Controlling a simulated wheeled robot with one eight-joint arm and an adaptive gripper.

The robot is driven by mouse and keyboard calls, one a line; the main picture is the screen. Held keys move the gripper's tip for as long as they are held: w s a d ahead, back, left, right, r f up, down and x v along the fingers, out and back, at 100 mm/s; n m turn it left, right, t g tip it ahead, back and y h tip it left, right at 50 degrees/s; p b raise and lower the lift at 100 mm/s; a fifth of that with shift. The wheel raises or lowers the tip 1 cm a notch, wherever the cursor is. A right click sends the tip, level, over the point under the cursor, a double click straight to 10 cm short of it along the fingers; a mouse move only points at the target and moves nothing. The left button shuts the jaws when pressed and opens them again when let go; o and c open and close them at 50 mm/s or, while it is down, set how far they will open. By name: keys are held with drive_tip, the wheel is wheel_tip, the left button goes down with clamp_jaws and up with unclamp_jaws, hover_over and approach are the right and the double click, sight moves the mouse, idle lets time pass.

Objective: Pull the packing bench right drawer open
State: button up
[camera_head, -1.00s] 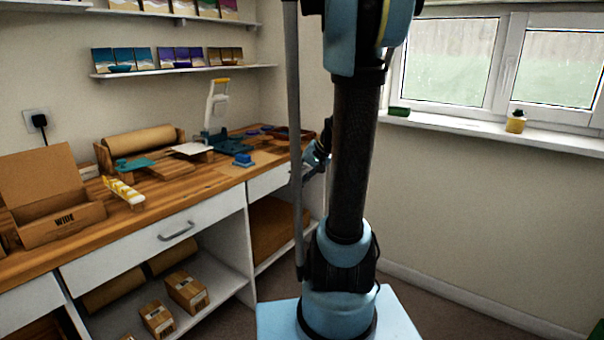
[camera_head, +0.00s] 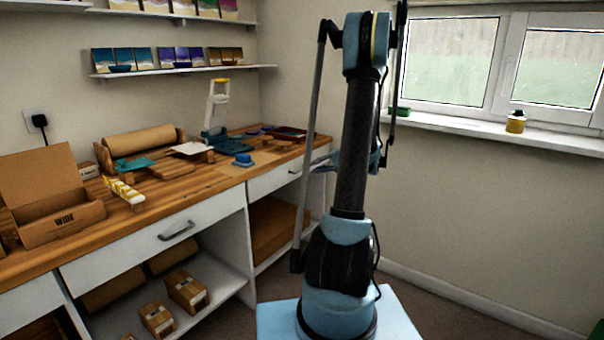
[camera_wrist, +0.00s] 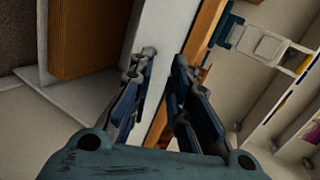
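The packing bench (camera_head: 215,184) runs along the left wall in the head view. Its right drawer (camera_head: 268,183) has a white front under the wooden top and looks shut. My arm hides part of the bench's right end. In the wrist view, my gripper (camera_wrist: 164,58) is open, with a gap between its two blue-padded fingers. The white drawer front (camera_wrist: 153,25) and the wooden top edge (camera_wrist: 203,40) lie beyond the fingertips. Nothing is clearly held.
The middle drawer has a grey handle (camera_head: 176,231). A cardboard box (camera_head: 275,226) sits on the shelf below the right drawer. A blue object (camera_head: 243,160) and a white-and-yellow press-like tool (camera_head: 217,105) stand on the bench top. Floor is clear to the right.

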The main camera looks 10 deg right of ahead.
sight(303, 169)
drive_tip(key=w+d+f+m+t+y, duration=0.1)
drive_tip(key=w+d+f, duration=0.1)
drive_tip(key=d, duration=0.2)
drive_tip(key=w+d+f+m+t, duration=0.1)
drive_tip(key=w+d+f+t, duration=0.1)
drive_tip(key=d+f, duration=0.15)
drive_tip(key=x, duration=1.7)
drive_tip(key=shift+w+r, duration=0.2)
drive_tip(key=shift+r, duration=0.05)
clamp_jaws()
